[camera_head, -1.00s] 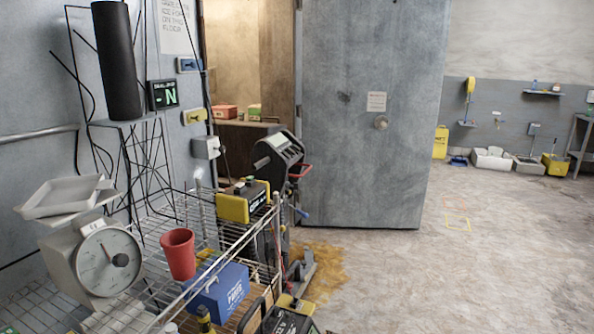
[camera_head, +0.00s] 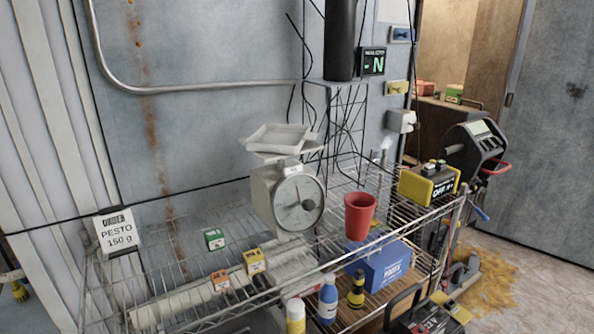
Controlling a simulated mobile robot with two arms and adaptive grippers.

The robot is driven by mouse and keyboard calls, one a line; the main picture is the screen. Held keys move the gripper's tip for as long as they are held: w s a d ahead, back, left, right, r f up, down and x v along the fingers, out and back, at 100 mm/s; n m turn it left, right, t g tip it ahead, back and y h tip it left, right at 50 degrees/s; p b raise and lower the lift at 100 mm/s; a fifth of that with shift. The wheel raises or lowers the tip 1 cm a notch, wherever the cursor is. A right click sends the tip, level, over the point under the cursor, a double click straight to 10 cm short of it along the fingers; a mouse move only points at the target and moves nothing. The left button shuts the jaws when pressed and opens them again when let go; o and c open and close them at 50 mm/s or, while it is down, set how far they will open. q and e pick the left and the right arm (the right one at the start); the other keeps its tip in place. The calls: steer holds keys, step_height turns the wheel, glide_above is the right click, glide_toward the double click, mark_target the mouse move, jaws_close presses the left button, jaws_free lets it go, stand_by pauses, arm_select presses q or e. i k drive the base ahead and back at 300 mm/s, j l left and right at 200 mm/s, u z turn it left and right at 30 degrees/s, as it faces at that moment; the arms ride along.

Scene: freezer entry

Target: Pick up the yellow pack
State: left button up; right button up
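The yellow pack (camera_head: 254,262) is a small box with a white label. It stands on the upper wire shelf (camera_head: 183,243), in front of the scale. A green pack (camera_head: 214,239) stands behind it to the left, and an orange-red pack (camera_head: 220,281) stands in front of it to the left. The three packs are apart from each other. Neither of my grippers is in view.
A white dial scale (camera_head: 287,195) with a tray stands behind the packs. A red cup (camera_head: 359,216) and a yellow-black device (camera_head: 429,184) are to the right. A blue box (camera_head: 379,266) and bottles (camera_head: 328,299) are lower down. A PESTO 150 g sign (camera_head: 116,230) hangs left.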

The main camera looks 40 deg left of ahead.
mark_target(254, 260)
steer(key=u, duration=2.25)
